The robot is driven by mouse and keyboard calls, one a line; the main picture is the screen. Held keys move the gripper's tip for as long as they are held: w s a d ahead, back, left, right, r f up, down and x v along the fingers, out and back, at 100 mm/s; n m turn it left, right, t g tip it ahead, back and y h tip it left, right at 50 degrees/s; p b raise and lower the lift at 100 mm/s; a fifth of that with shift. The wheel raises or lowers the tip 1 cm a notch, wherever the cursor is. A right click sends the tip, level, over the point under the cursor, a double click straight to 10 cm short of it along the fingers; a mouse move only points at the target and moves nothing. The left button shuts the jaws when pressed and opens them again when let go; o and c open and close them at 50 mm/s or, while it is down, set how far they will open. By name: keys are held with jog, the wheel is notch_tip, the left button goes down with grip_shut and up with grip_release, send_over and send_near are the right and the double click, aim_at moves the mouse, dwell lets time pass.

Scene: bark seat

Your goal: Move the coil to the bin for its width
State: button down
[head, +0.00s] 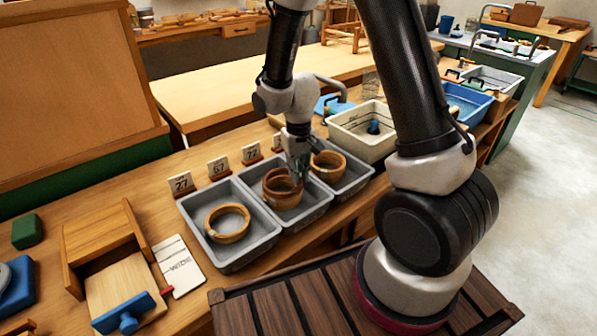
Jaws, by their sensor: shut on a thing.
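Three grey bins stand in a row on the bench: a left bin (240,262), a middle bin (300,222) and a right bin (362,177). A flat brown coil (227,222) lies in the left bin. A taller brown coil (280,190) is at the middle bin, and another coil (328,166) is at the right bin. My gripper (300,172) points down at the right rim of the middle coil and is shut on that rim. The fingertips are small and partly hidden. Whether this coil touches the bin floor, I cannot tell.
A wooden gauge with a blue handle (125,315) and a card marked WIDE (178,265) lie at left. A cream tub (362,128) and a blue tub (465,103) stand beyond the right bin.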

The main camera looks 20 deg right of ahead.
jog(key=shift+f, duration=0.3)
jog(key=c, duration=1.1)
grip_release()
jog(key=shift+o, duration=0.2)
jog(key=shift+r, duration=0.15)
jog(key=shift+r, duration=3.4)
